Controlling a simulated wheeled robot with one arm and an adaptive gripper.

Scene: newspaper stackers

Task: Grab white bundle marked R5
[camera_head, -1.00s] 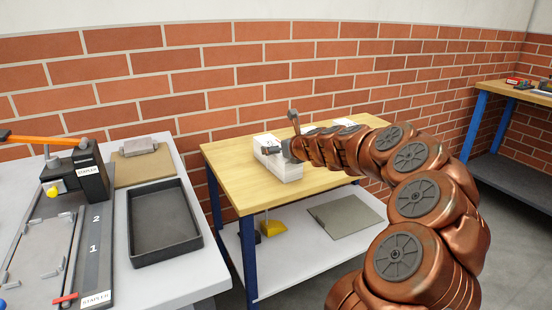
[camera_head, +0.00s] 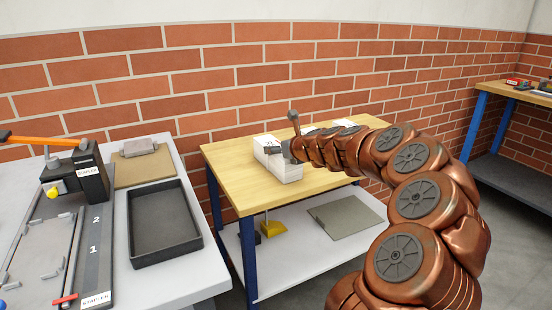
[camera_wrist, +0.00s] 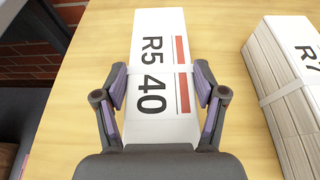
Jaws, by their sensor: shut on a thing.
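The white bundle marked R5 (camera_wrist: 158,50) lies on the wooden table (camera_wrist: 95,60) in the wrist view, with "R5 40" and a red bar on its top and a pale strap around it. My gripper (camera_wrist: 159,88) is over it, with one finger against each long side, shut on it. In the head view the white R5 bundle (camera_head: 285,168) is near the front middle of the wooden table, and my gripper (camera_head: 287,151) is at its top, partly hidden by my arm.
A second white bundle marked R7 (camera_wrist: 290,70) stands to the right, a small gap away. A brick wall (camera_head: 220,80) rises behind the table. A grey bench (camera_head: 190,285) with a black tray (camera_head: 165,250) and a stapler (camera_head: 90,175) stands at left.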

